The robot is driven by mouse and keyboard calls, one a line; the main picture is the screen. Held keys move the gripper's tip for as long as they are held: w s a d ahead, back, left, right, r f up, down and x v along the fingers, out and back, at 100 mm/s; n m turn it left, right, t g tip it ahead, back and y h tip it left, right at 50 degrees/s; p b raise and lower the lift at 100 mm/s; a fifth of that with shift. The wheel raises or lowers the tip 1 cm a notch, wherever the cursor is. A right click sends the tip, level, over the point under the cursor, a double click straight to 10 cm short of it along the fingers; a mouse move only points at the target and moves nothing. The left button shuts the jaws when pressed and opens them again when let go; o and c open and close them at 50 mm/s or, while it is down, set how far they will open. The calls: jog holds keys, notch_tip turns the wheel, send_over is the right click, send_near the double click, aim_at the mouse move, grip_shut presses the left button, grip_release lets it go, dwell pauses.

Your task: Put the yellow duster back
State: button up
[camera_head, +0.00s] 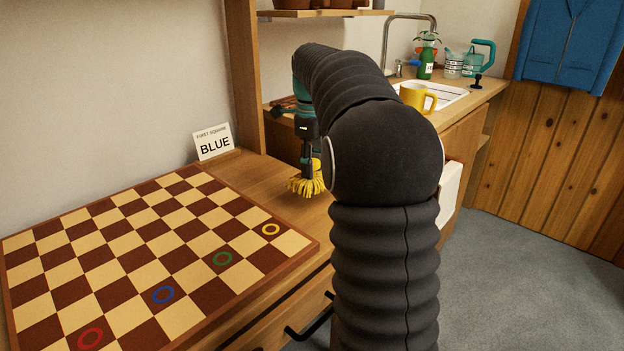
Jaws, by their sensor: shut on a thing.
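The yellow duster (307,182) has a fringe of yellow strands hanging downward. It is at the end of my gripper (308,160), which is shut on it. The duster is over the wooden worktop, close to the far right corner of the checkered board. I cannot tell whether its strands touch the wood. My arm hides part of the worktop to the right of the duster.
A checkered board (140,243) with coloured rings covers the left of the worktop. A card reading "BLUE" (214,142) stands behind it. A wooden post (244,75) rises nearby. A yellow mug (415,97), sink and bottle (426,62) stand at the back right.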

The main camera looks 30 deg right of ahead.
jog(key=shift+f+b, duration=0.35)
jog(key=shift+f, duration=1.55)
jog(key=shift+f, duration=0.15)
jog(key=o, duration=1)
